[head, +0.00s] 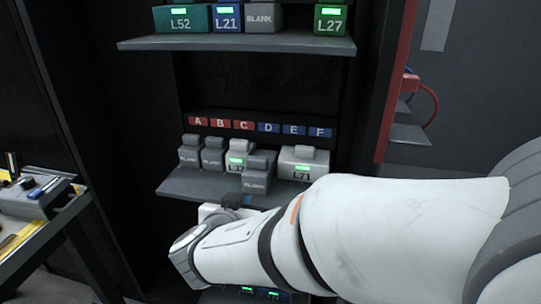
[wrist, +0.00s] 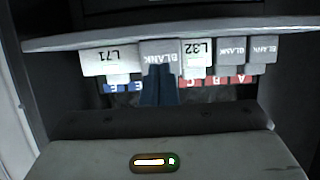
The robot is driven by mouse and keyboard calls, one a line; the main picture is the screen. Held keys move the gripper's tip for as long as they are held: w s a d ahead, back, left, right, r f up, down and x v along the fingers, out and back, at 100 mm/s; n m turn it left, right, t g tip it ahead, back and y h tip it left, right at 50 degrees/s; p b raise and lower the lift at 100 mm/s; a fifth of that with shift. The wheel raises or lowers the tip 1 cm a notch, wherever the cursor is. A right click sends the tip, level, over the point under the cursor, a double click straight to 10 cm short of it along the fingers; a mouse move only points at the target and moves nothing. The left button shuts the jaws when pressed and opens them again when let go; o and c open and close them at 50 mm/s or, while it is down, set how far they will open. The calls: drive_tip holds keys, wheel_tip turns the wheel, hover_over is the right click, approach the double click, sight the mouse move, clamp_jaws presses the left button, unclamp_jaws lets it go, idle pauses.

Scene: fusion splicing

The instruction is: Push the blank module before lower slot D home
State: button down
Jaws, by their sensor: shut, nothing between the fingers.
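The grey blank module (head: 257,178) stands on the lower shelf before slot D, whose blue label (head: 268,127) is on the rail behind. It juts out nearer the shelf's front edge than its neighbours. In the wrist view, which is upside down, the blank module (wrist: 159,53) sits between L71 (wrist: 110,58) and L32 (wrist: 196,52). My gripper's blue fingers (wrist: 159,72) are together, empty, with their tips at the blank module's face. Whether they touch it I cannot tell.
White L71 (head: 304,162) stands to the right, white L32 (head: 238,157) close on the left. Two grey blank modules (head: 189,151) (head: 213,152) stand further left. The upper shelf (head: 240,43) holds L52, L21, a blank and L27. A cart (head: 45,240) stands at left.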

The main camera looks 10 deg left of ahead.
sight(254, 181)
drive_tip(key=shift+w+d+f+b, duration=0.15)
drive_tip(key=shift+w+b, duration=0.95)
drive_tip(key=shift+w, duration=1)
drive_tip(key=shift+w+d+f+b, duration=0.1)
drive_tip(key=shift+w+d+b, duration=0.1)
drive_tip(key=shift+w+b, duration=1.4)
drive_tip(key=shift+w+d+f+b, duration=0.15)
drive_tip(key=shift+w+b, duration=0.5)
drive_tip(key=shift+w, duration=1.9)
drive_tip(key=shift+s+a+b, duration=0.15)
drive_tip(key=shift+s+b, duration=0.75)
drive_tip(key=shift+s, duration=0.65)
drive_tip(key=shift+s+a+r+b, duration=0.15)
drive_tip(key=shift+s+b, duration=1)
drive_tip(key=shift+s, duration=1.35)
